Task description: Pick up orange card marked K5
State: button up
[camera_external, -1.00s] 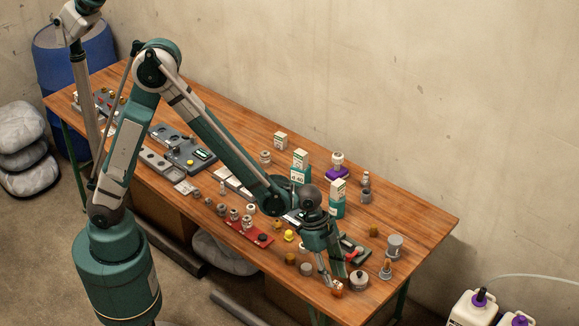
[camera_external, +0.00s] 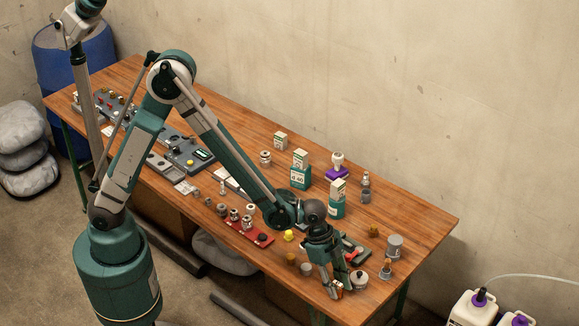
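My gripper (camera_external: 337,290) points down at the front edge of the table, near its right end. A small orange and pale thing (camera_external: 338,293) shows at its fingertips. It may be the orange card, but no K5 mark can be read at this size. The fingers partly hide it. I cannot tell whether the fingers are closed on it or only around it.
A round grey-white lidded part (camera_external: 358,280) stands close to the right of my gripper. A grey cylinder (camera_external: 394,246) and a small fitting (camera_external: 386,268) are farther right. A red plate (camera_external: 256,234), a yellow part (camera_external: 289,235) and green-white boxes (camera_external: 337,200) are nearby.

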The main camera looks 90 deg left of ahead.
aim_at(338, 283)
dwell(0.3)
jog(key=c, duration=0.8)
jog(key=shift+r, duration=0.15)
jog(key=shift+r+p, duration=0.9)
jog(key=shift+r, duration=4)
